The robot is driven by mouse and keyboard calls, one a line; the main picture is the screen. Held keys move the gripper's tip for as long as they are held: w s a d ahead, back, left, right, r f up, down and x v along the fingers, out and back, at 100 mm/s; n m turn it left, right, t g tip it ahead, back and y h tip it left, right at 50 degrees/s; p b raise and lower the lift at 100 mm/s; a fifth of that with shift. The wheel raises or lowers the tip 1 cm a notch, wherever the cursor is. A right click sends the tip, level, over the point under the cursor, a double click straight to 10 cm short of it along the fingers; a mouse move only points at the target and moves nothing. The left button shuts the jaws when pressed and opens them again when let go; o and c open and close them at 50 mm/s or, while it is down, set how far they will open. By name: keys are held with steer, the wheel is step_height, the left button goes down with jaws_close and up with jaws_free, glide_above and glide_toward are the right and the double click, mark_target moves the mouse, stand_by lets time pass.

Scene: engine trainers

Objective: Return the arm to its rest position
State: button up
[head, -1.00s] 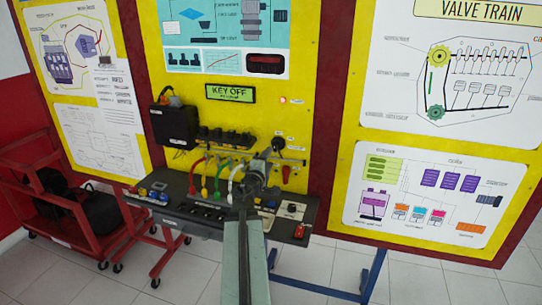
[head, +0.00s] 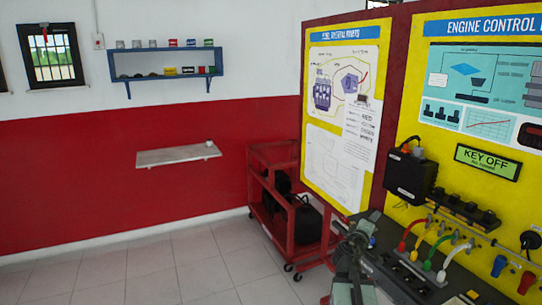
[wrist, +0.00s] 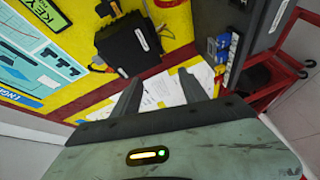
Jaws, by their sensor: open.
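My arm (head: 348,272) rises from the bottom of the head view, at the left end of the dark trainer console (head: 462,290). In the wrist view the two dark fingers of my gripper (wrist: 158,88) stand apart with nothing between them. Beyond them are the yellow panel and its white sheets (wrist: 162,90). In the head view the fingertips are small and hard to make out against the console, and I cannot tell how far they are from it.
Coloured cables (head: 425,240) and a black box (head: 410,176) are on the engine panel to the right. A red cart (head: 282,225) with black bags stands behind the console's left end. A small wall shelf (head: 178,154) hangs at left. The tiled floor (head: 150,270) at left is clear.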

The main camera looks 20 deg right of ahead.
steer(key=w+a+f+m+y, duration=0.15)
steer(key=a+f, duration=0.25)
steer(key=a, duration=0.5)
steer(key=w+a+f+g+y, duration=0.1)
steer(key=w+a+f+y, duration=0.25)
steer(key=a, duration=0.55)
steer(key=w+a+f+m+y, duration=0.15)
steer(key=a+f, duration=0.25)
steer(key=a, duration=0.6)
steer(key=s+a+f+g+y, duration=0.3)
steer(key=s+a, duration=0.3)
steer(key=a, duration=0.3)
steer(key=s+a+f+m+g+y, duration=0.1)
steer(key=s+a+f+g+y, duration=0.3)
steer(key=a, duration=0.5)
step_height(320, 180, down, 3)
steer(key=shift+s+a+r+g+y, duration=0.2)
steer(key=shift+s+a+g+y, duration=0.15)
steer(key=shift+s, duration=0.85)
